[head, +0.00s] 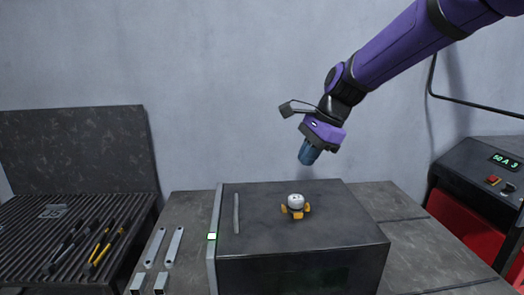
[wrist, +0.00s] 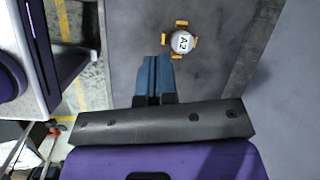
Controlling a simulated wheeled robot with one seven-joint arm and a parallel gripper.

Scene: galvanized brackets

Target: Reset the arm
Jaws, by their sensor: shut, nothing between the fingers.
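My arm is purple and black and reaches in from the upper right in the head view. My gripper (head: 306,157) has blue fingers and hangs tilted above the dark box, clear of its top. In the wrist view my gripper (wrist: 153,62) shows its two blue fingers pressed together with nothing between them. A small white round thing on orange feet (head: 296,203) stands on the box top, below the gripper. It also shows in the wrist view (wrist: 181,42), marked "A2", just beyond the fingertips.
The dark box (head: 300,265) has a handle bar on its top and a green light at its left edge. Metal brackets (head: 174,247) lie left of it. A slatted rack (head: 30,255) holds tools. A welder-like machine (head: 485,175) stands right. Air around the gripper is free.

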